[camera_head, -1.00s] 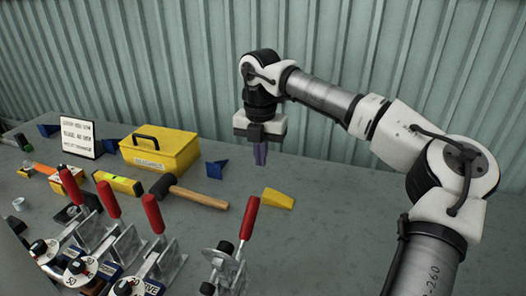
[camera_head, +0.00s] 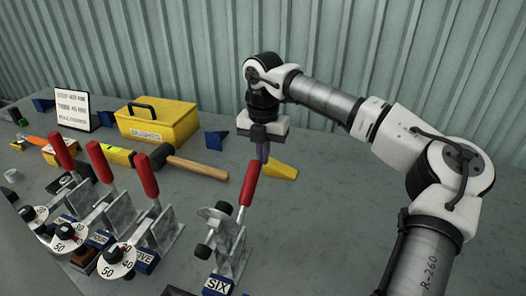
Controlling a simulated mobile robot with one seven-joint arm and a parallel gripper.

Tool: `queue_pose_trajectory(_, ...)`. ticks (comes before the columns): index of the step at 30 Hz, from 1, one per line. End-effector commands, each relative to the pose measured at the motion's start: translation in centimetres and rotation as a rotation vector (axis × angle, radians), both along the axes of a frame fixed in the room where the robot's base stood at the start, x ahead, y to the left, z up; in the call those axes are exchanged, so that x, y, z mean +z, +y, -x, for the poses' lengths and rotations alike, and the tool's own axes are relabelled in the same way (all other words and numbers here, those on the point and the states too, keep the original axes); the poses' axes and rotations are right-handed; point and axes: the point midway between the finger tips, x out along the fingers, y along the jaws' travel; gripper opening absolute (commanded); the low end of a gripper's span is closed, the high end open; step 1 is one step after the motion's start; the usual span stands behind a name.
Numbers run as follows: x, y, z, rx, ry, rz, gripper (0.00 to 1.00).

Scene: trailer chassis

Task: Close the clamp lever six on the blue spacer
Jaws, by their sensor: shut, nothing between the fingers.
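The clamp lever six is a red handle (camera_head: 249,183) on a metal toggle clamp (camera_head: 230,240). It stands up, leaning slightly right. Its blue block with the white label SIX (camera_head: 217,286) shows at the bottom of the view. My gripper (camera_head: 264,158) points down just above and behind the top of the red handle. Its purple fingers are shut with nothing between them. The handle's tip overlaps the fingers in the picture, and I cannot tell whether they touch.
Several similar clamps with red handles (camera_head: 144,175) and round dials (camera_head: 116,261) stand to the left. Behind are a black-headed mallet (camera_head: 198,168), a yellow toolbox (camera_head: 158,122), a yellow wedge (camera_head: 281,170) and a sign (camera_head: 73,108). The grey table right of clamp six is clear.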

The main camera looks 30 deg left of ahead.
Motion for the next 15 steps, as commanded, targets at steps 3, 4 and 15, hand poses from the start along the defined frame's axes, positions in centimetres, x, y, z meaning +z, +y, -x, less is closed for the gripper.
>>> queue_pose_trajectory(3,0.0,0.0,0.0,0.0,0.0,0.0,0.0)
queue_pose_trajectory(4,0.0,0.0,0.0,0.0,0.0,0.0,0.0)
queue_pose_trajectory(15,0.0,-0.3,1.2,0.001,-0.001,-0.001,0.0)
